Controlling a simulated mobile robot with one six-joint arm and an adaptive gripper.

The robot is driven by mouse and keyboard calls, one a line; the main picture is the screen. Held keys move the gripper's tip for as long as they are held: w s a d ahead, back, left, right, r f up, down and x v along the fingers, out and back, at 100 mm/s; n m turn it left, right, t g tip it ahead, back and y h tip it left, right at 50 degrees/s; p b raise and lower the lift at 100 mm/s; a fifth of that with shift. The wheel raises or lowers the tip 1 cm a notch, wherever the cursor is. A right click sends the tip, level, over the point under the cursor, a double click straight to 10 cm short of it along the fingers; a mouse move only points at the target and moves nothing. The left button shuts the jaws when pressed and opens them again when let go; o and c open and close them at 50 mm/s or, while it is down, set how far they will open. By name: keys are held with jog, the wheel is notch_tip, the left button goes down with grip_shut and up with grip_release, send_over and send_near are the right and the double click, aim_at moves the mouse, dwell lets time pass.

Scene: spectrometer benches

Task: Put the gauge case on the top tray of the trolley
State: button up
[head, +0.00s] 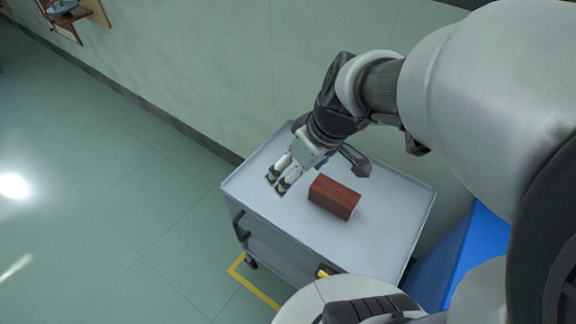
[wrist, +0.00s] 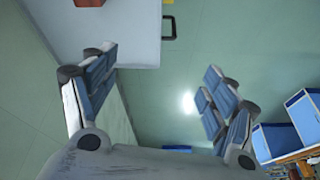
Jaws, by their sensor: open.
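The gauge case, a reddish-brown box (head: 334,198), rests on the grey top tray of the trolley (head: 372,242), right of the tray's middle. It shows partly at the top edge of the wrist view (wrist: 90,2). My gripper (head: 277,184) is above the left part of the tray, to the left of the case and apart from it. In the wrist view my gripper (wrist: 160,90) has its fingers spread wide with nothing between them. The trolley's top (wrist: 138,30) also shows there, with its dark handle (wrist: 169,28).
A blue object (head: 455,258) stands close to the trolley's right side. The wall runs behind the trolley. A yellow floor line (head: 257,292) lies at its front left corner. Open floor (head: 110,190) spreads to the left. A wall shelf (head: 72,22) is far off at the upper left.

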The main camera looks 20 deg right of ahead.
jog(key=s+a+r+m+h, duration=0.1)
jog(key=s+a+r+m, duration=0.1)
jog(key=s, duration=0.3)
jog(key=s+a+r+m+t+h, duration=0.1)
jog(key=s+a+r, duration=0.1)
jog(key=s, duration=0.3)
jog(key=shift+s+r+m, duration=0.4)
jog(key=shift+r, duration=0.4)
jog(key=shift+a, duration=0.1)
